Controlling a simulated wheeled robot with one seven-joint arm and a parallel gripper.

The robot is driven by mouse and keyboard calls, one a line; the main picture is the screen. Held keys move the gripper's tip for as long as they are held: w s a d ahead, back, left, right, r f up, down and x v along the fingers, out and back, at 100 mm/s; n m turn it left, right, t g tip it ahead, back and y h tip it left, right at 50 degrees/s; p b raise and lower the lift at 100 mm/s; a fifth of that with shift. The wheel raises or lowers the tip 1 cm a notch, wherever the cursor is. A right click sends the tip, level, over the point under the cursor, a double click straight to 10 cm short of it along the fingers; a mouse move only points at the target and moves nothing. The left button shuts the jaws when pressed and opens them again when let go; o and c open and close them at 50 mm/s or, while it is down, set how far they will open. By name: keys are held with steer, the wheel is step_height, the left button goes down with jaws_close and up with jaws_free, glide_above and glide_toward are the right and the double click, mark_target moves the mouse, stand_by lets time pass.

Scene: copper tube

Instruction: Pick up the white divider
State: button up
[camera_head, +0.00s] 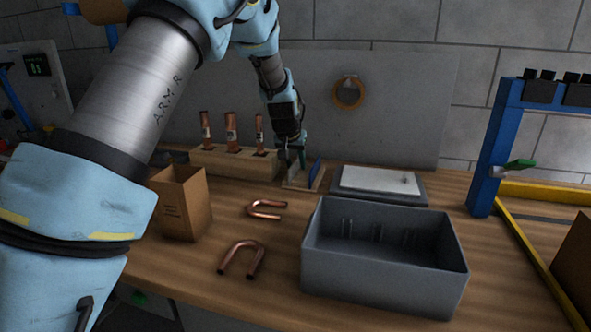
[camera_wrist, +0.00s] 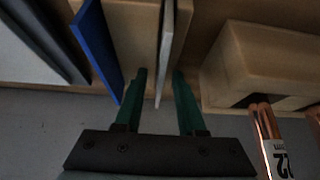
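The white divider (camera_wrist: 166,40) stands on edge in the wrist view, beside the blue divider (camera_wrist: 97,45). Both stand in a wooden holder (camera_wrist: 130,30). My gripper (camera_wrist: 160,74) has its two green fingers apart, one on each side of the white divider, with visible gaps. In the head view my gripper (camera_head: 291,157) points down at the holder (camera_head: 290,185), behind the table's middle. The blue divider (camera_head: 315,172) shows just right of it. The white divider is hard to make out there, partly hidden by the fingers.
A wooden block with copper tubes (camera_head: 225,160) stands close left of the holder. A grey tray with a white top (camera_head: 378,184) lies close right. A grey bin (camera_head: 385,275), a cardboard box (camera_head: 182,203) and bent copper tubes (camera_head: 241,257) are nearer the front.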

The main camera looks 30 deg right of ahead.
jaws_close()
stand_by(0.5)
